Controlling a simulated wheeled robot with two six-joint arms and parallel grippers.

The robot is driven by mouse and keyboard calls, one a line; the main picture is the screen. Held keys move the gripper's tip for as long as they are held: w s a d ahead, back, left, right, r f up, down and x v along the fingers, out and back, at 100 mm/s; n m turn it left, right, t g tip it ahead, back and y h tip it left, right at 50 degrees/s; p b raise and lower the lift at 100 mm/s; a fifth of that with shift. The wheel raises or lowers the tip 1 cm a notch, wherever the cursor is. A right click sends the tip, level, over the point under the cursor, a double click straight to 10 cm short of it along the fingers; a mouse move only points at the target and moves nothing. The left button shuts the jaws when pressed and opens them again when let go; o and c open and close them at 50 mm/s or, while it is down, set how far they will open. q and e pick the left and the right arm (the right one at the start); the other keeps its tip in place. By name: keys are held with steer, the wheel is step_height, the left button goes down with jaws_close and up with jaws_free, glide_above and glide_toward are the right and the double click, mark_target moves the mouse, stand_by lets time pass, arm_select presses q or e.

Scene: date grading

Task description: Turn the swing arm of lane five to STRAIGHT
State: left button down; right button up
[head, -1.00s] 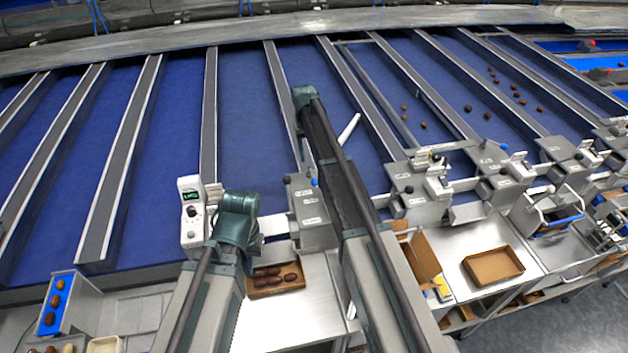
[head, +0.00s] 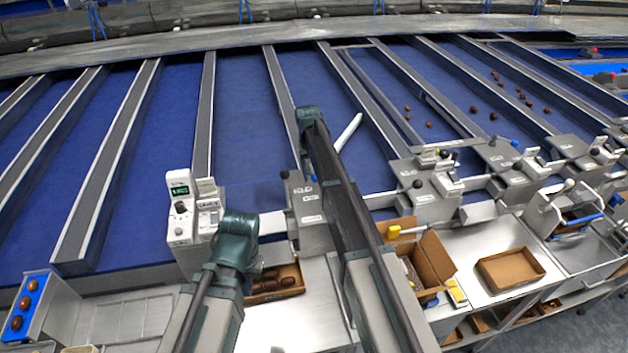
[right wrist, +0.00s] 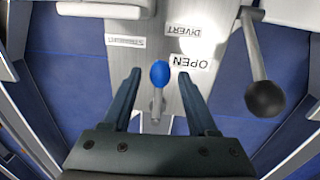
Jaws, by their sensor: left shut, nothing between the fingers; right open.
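A steel lane-end housing (head: 310,213) carries a lever with a blue ball knob (right wrist: 159,73), and the knob also shows in the head view (head: 314,178). Labels by it in the right wrist view read upside down: OPEN (right wrist: 193,63), DIVERT (right wrist: 180,28) and a smaller blurred one (right wrist: 126,42). My right gripper (right wrist: 159,75) is open with its fingers on either side of the blue knob, gaps showing on both sides. A white bar (head: 348,132) lies slanted over the blue lane beyond. My left gripper is shut and empty, its fingers largely hidden behind my left arm at lower left.
A black-knobbed lever (right wrist: 265,97) stands right of the fingers in the wrist view. A white control box with a green display (head: 180,208) stands left of the housing. A tray of dates (head: 290,294), an open carton (head: 432,262) and an empty tray (head: 510,269) lie nearer me.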

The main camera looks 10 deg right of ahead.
jaws_close()
stand_by(0.3)
stand_by(1.2)
